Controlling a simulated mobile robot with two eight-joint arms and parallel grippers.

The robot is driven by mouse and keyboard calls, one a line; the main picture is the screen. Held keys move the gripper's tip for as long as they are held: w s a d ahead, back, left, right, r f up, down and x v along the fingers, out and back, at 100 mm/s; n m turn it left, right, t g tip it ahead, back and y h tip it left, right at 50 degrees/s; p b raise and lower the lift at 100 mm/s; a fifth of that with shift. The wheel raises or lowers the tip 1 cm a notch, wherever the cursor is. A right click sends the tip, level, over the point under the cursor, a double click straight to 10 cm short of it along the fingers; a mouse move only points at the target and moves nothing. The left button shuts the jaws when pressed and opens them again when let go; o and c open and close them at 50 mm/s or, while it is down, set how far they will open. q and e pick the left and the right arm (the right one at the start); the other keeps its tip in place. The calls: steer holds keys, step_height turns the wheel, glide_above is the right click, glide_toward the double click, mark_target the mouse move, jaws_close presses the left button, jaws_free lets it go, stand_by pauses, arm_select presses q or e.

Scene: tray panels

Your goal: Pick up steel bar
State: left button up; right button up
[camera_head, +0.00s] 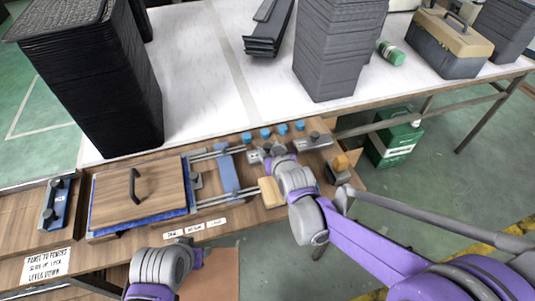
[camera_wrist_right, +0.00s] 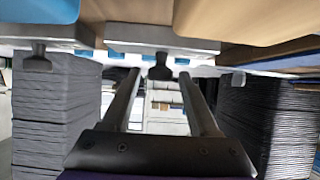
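A flat grey steel bar with a dark knob (camera_head: 313,143) lies at the right end of the wooden bench. A similar grey piece (camera_head: 253,156) lies beside my right gripper (camera_head: 268,151), partly hidden by it. In the right wrist view, my right gripper (camera_wrist_right: 160,85) has its two fingers apart. The dark knob of a grey bar (camera_wrist_right: 160,45) shows between the fingertips; contact cannot be told. Another knobbed grey bar (camera_wrist_right: 40,40) is at the upper left there. My left forearm shows at the bottom of the head view; its gripper does not show.
A wooden panel with a dark handle (camera_head: 110,192) lies on the bench beside metal rails and a blue crossbar (camera_head: 228,175). Several blue pieces (camera_head: 265,133) line the bench's back edge. A wooden block (camera_head: 271,192) is close to my right wrist. Tall dark stacks (camera_head: 95,85) stand behind.

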jaws_close()
stand_by(0.3)
